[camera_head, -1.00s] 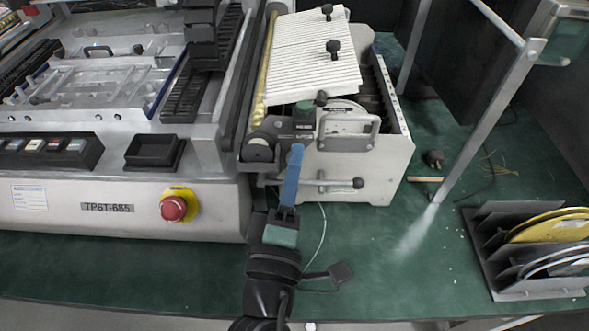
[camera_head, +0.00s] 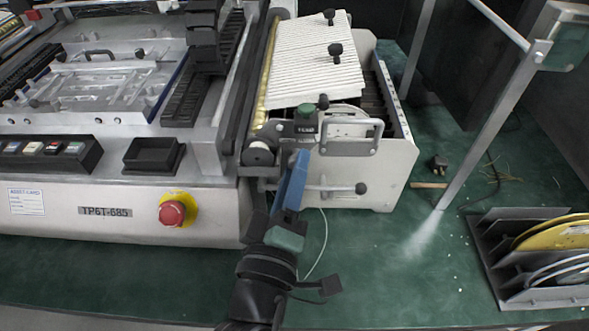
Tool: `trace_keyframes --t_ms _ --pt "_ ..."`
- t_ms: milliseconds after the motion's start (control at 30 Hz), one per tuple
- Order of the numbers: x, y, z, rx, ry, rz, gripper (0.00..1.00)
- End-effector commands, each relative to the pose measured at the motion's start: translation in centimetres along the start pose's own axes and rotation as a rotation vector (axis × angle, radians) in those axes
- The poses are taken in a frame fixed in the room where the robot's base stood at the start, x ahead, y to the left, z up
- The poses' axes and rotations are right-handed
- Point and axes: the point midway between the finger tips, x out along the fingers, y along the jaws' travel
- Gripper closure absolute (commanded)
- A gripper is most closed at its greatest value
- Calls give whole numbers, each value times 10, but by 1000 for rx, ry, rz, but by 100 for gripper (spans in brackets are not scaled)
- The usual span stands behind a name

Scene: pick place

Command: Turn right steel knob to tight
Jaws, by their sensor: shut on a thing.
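My gripper (camera_head: 300,158) reaches up from the bottom centre, and its blue fingers (camera_head: 291,185) lean to the right. Their tips are at the front of the side unit, just below a black block with a green cap (camera_head: 305,115). The jaws are shut on a small part there, apparently the right steel knob. The knob itself is hidden behind the fingers, so its angle and tightness cannot be seen.
A grey handle (camera_head: 350,137) is close to the right of my fingers. A round roller end (camera_head: 258,154) is to their left. The machine's front panel has a red emergency button (camera_head: 172,213). A rack with yellow reels (camera_head: 530,260) stands at right.

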Motion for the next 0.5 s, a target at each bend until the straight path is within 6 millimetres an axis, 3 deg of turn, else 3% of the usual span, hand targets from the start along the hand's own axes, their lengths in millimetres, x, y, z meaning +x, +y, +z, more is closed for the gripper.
trace_keyframes --t_ms 167,200,333,500 --pt "0 0 0 1 0 1 100" --pt "0 0 0 1 0 1 61" --pt "0 0 0 0 0 1 39" --pt "0 0 0 0 0 1 39"
